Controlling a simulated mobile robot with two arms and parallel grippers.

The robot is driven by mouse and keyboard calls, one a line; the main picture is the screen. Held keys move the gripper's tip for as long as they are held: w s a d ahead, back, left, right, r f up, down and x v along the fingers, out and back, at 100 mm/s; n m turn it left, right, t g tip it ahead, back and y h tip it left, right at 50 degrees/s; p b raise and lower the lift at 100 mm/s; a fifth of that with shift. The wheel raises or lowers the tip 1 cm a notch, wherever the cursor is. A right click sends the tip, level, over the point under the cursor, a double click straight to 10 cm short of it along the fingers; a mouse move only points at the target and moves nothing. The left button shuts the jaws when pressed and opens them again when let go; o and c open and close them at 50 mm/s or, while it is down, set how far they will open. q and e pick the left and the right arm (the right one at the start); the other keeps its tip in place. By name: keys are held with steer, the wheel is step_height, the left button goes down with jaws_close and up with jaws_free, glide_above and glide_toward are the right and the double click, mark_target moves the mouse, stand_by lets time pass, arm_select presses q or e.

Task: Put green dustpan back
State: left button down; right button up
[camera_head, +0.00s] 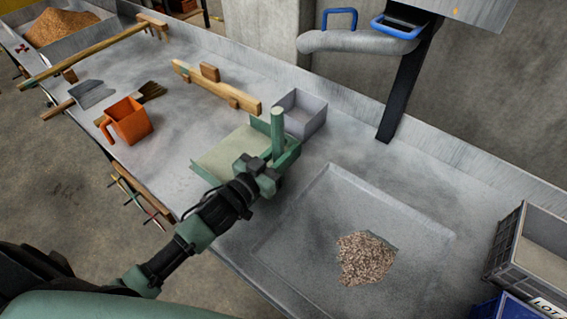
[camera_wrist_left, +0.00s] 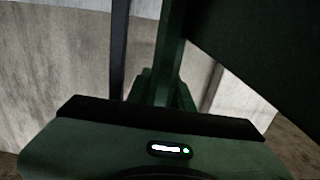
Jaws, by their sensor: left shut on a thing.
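The green dustpan (camera_head: 232,150) has a pale flat pan and an upright green handle. It is at the middle of the metal table in the head view, beside a small grey box. My left gripper (camera_head: 262,166) is at the dustpan's near right side, shut on it. Its fingertips are partly hidden. In the left wrist view, dark green parts (camera_wrist_left: 168,60) rise in front of the gripper, too dark to make out clearly. I cannot tell whether the dustpan touches the table. My right gripper is not in view.
The open grey box (camera_head: 305,112) stands just behind the dustpan. A wooden bar (camera_head: 215,88), an orange jug (camera_head: 130,120) and a brush (camera_head: 150,92) lie to the left. A shallow tray (camera_head: 290,225) with a grain pile (camera_head: 365,258) is to the right. A grey crate (camera_head: 510,240) stands far right.

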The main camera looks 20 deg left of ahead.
arm_select(q)
step_height(320, 180, down, 5)
steer(key=shift+r+b, duration=0.1)
steer(key=shift+b, duration=0.2)
steer(key=c, duration=1.3)
jaws_free()
steer(key=shift+o, duration=0.2)
steer(key=b+v, duration=0.1)
steer(key=v, duration=1.1)
